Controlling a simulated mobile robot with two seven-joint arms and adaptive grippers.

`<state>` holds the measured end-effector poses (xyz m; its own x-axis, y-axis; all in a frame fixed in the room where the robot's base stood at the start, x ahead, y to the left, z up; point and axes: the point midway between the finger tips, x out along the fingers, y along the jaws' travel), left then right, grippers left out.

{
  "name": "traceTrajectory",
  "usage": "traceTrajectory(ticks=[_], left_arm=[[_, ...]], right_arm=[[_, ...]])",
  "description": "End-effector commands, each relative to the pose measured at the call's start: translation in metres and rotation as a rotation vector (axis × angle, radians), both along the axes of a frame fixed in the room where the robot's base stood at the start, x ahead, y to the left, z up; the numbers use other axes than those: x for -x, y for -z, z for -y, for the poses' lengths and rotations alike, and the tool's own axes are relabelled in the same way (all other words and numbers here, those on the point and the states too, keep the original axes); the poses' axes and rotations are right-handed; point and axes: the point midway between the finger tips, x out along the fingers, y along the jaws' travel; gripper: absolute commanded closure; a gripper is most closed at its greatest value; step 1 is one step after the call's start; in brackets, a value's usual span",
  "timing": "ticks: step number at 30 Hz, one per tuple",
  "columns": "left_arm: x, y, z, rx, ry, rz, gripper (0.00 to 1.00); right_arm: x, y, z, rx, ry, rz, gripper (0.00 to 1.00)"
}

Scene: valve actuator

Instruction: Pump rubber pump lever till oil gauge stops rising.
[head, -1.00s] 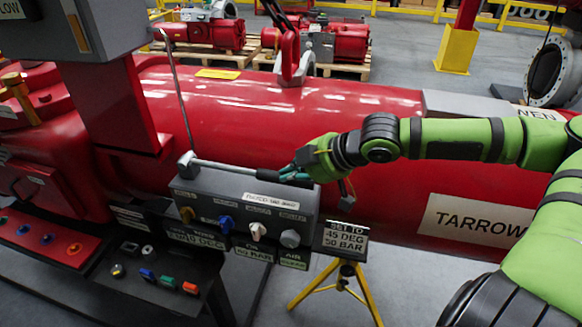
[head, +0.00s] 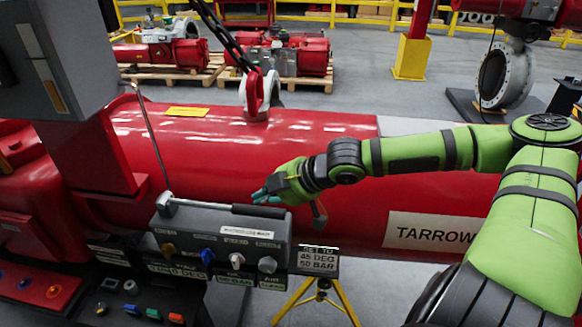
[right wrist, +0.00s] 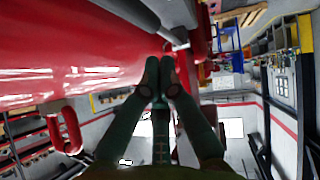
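The pump lever is a thin grey bar with a black rubber grip (head: 260,211), lying nearly level along the top of the grey control box (head: 222,236). It slopes slightly down to the right. My right gripper (head: 259,196) is just above or behind the grip in the head view, and the whole grip shows. In the right wrist view the two dark green fingers (right wrist: 160,72) have their tips close together with nothing seen between them. I cannot make out an oil gauge. My left gripper is out of view.
Valves and knobs line the box's front, including a blue one (head: 207,257). A big red cylinder (head: 330,160) lies behind, with a chain and red hook (head: 255,95) above it. A yellow tripod (head: 318,292) stands right of the box.

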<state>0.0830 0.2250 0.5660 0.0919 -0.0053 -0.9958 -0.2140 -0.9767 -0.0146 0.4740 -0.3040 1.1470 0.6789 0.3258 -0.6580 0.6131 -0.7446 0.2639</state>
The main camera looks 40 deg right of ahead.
Motion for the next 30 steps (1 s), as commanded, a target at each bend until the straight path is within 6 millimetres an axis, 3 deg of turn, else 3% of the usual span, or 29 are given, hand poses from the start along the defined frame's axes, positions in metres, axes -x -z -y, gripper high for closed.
traceTrajectory(ticks=[1, 6, 12, 22, 30], left_arm=[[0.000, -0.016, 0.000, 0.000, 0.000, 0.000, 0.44], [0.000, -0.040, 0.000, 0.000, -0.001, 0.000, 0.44], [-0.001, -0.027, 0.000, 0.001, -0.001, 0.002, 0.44], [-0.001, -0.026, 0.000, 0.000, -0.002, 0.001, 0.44], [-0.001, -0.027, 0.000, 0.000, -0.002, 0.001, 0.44]], right_arm=[[0.002, -0.011, 0.001, 0.002, -0.001, 0.001, 1.00], [0.010, -0.018, 0.004, 0.000, -0.004, 0.000, 1.00], [0.024, -0.022, 0.012, 0.009, -0.006, 0.000, 1.00], [0.051, -0.050, 0.024, 0.003, -0.004, -0.003, 1.00], [0.061, -0.058, 0.028, -0.002, -0.004, -0.003, 1.00]])
